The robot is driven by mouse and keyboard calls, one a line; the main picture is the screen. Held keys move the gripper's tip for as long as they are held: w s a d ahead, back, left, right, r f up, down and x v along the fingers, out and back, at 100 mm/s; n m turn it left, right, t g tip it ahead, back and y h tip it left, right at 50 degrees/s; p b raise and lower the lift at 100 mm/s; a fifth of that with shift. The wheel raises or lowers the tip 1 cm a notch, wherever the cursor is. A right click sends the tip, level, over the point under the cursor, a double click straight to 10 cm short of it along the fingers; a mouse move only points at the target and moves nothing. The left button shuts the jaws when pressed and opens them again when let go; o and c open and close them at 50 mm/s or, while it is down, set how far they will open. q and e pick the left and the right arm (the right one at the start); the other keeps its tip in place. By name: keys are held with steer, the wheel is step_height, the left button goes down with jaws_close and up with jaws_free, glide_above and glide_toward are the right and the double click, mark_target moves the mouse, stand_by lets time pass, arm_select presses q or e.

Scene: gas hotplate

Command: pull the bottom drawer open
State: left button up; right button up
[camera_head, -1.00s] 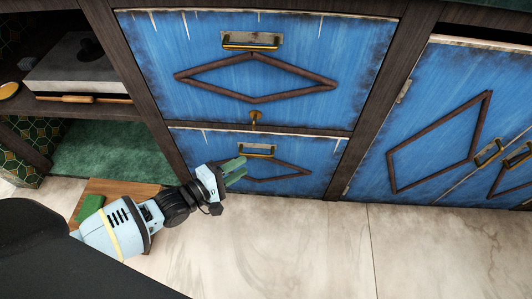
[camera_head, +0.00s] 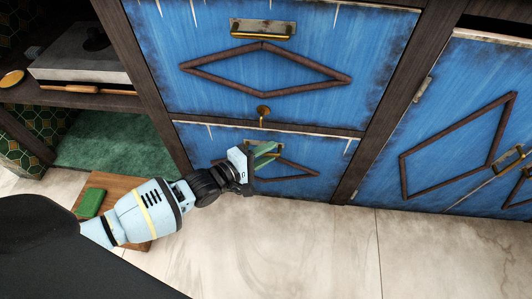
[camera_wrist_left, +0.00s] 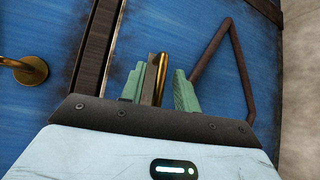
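The bottom drawer (camera_head: 330,150) is blue, with a dark diamond moulding, and looks closed under the upper drawer. Its brass handle (camera_head: 279,146) is partly hidden by my gripper in the head view. My left gripper (camera_head: 265,153) is at this handle. In the left wrist view the brass handle (camera_wrist_left: 160,78) lies between the two green fingers of the left gripper (camera_wrist_left: 158,90). The fingers stand apart on either side of it, and narrow gaps seem to remain. My right gripper is in neither view.
The upper blue drawer (camera_head: 350,40) has a brass handle (camera_head: 263,28), and a small brass hook (camera_head: 263,113) sits at its lower edge. A blue cabinet door (camera_head: 430,130) is at right. A wooden board (camera_head: 125,187) with a green block (camera_head: 90,203) lies at left. The floor in front is clear.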

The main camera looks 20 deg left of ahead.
arm_select(q)
steer(key=c, duration=0.6)
jaws_close()
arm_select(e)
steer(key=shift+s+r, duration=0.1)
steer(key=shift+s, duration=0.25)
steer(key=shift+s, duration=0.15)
arm_select(q)
steer(key=shift+s, duration=0.15)
